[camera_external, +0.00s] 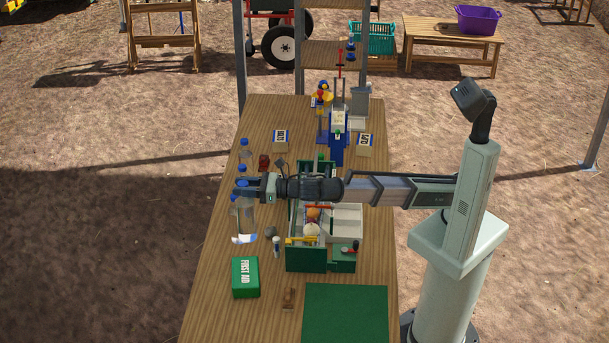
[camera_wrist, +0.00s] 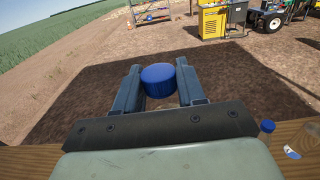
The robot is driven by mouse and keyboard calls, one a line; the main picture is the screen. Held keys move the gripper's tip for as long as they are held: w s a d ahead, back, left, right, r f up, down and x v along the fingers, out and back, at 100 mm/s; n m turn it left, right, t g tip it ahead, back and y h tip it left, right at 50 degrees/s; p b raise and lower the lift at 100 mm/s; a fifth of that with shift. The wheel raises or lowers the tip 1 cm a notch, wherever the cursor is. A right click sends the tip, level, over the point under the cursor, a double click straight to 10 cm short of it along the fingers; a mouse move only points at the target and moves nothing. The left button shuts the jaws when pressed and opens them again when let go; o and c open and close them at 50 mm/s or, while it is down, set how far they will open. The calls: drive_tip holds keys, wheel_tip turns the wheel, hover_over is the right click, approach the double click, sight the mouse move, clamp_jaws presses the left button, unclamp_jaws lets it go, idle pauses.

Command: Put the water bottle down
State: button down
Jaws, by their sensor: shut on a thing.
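The water bottle (camera_external: 246,217) is clear with a blue cap and hangs below my gripper (camera_external: 240,189) at the table's left edge in the external view. It looks roughly upright. My gripper is shut on it near the top. In the wrist view the blue cap (camera_wrist: 158,76) sits between the two fingers of my gripper (camera_wrist: 160,86). The gap between the bottle's base and the table cannot be judged.
Other blue-capped bottles (camera_external: 245,152) stand behind along the wooden table's (camera_external: 212,306) left edge. A green first aid box (camera_external: 245,277) lies in front. A green crate (camera_external: 306,261) with several items is to the right. In the wrist view, bare ground lies beyond the table edge.

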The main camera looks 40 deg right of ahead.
sight(248, 234)
wheel_tip(248, 234, down, 21)
drive_tip(key=shift+w+r, duration=0.1)
drive_tip(key=shift+r, duration=0.05)
idle(1.0)
drive_tip(key=c, duration=0.7)
unclamp_jaws()
drive_tip(key=shift+o, duration=0.2)
drive_tip(key=v, duration=1.2)
